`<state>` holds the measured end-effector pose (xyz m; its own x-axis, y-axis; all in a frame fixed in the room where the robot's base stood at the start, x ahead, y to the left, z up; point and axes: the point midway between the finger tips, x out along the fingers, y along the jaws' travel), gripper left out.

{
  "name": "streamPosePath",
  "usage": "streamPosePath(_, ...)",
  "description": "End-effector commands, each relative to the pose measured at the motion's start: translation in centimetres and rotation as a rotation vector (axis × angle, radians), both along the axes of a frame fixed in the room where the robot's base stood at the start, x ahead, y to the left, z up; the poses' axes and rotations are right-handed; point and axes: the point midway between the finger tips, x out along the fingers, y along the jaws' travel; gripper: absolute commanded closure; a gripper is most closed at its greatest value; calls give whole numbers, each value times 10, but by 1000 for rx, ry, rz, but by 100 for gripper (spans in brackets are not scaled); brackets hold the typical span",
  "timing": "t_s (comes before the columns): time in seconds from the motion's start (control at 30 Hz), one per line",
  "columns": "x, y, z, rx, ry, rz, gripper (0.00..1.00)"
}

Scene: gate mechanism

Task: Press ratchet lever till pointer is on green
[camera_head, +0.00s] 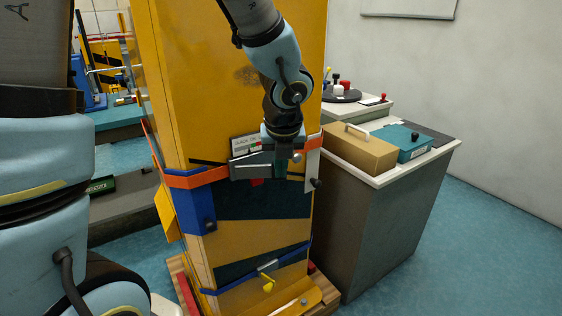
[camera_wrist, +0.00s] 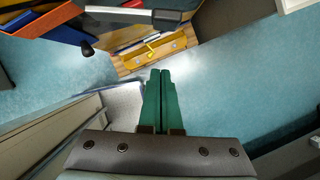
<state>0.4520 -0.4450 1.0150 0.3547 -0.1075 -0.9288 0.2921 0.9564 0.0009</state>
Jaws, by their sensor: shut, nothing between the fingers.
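A grey ratchet buckle (camera_head: 250,167) sits on an orange strap (camera_head: 197,178) around a tall yellow cabinet. The pointer is too small to make out.
A grey cabinet (camera_head: 382,215) stands close on the right, bearing a tan box (camera_head: 358,148) with a handle and a teal box (camera_head: 402,141). Blue floor (camera_head: 480,240) is clear at the right.

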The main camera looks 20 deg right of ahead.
Motion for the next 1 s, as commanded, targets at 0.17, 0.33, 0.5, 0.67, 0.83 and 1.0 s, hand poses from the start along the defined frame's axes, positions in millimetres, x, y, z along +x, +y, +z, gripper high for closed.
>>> streamPosePath(0.17, 13, -5, -39, 3, 1, -2, 100)
streamPosePath(0.33, 36, -11, -38, -1, 0, 2, 100)
streamPosePath(0.5, 50, -15, -39, 0, 0, 1, 100)
streamPosePath(0.67, 54, -17, -40, -1, -1, 0, 100)
streamPosePath(0.83, 54, -17, -40, -1, -1, 0, 100)
streamPosePath(1.0, 55, -17, -40, -1, -1, 5, 100)
